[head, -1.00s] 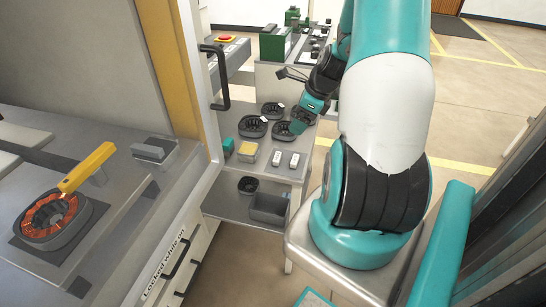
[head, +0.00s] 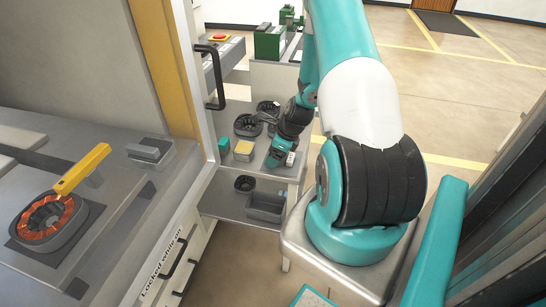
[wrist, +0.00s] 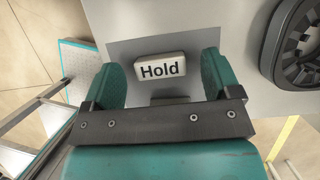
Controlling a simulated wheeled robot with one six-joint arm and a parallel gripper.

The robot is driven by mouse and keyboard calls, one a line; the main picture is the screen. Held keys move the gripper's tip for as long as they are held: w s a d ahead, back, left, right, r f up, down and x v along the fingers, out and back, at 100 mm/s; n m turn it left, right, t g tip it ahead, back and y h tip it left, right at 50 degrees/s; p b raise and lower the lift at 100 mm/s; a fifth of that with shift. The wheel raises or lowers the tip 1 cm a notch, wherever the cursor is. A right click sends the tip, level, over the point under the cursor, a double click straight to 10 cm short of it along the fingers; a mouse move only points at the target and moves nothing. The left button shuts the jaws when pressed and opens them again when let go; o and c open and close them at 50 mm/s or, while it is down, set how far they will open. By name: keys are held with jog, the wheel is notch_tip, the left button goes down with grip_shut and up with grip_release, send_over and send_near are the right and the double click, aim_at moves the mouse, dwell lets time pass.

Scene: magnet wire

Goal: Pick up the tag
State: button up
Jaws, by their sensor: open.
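A white tag (wrist: 160,68) with the black word "Hold" lies on a dark grey patch of the shelf in the wrist view. My gripper (wrist: 160,61) is open, with one teal finger on each side of the tag and a gap on both sides. In the head view my gripper (head: 280,157) is low over the front of the shelf. A small white tag (head: 291,159) shows right beside it there. A small dark block is partly hidden behind the gripper's bar in the wrist view.
A black ring-shaped part (wrist: 297,45) stands right of the gripper in the wrist view. On the shelf in the head view are black rings (head: 247,125), a yellow-topped block (head: 244,147) and a teal block (head: 224,145). A grey bin (head: 265,206) sits below.

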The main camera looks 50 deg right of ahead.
jog(key=shift+w+f, duration=0.1)
jog(key=shift+f, duration=0.15)
jog(key=c, duration=1)
jog(key=shift+r, duration=0.1)
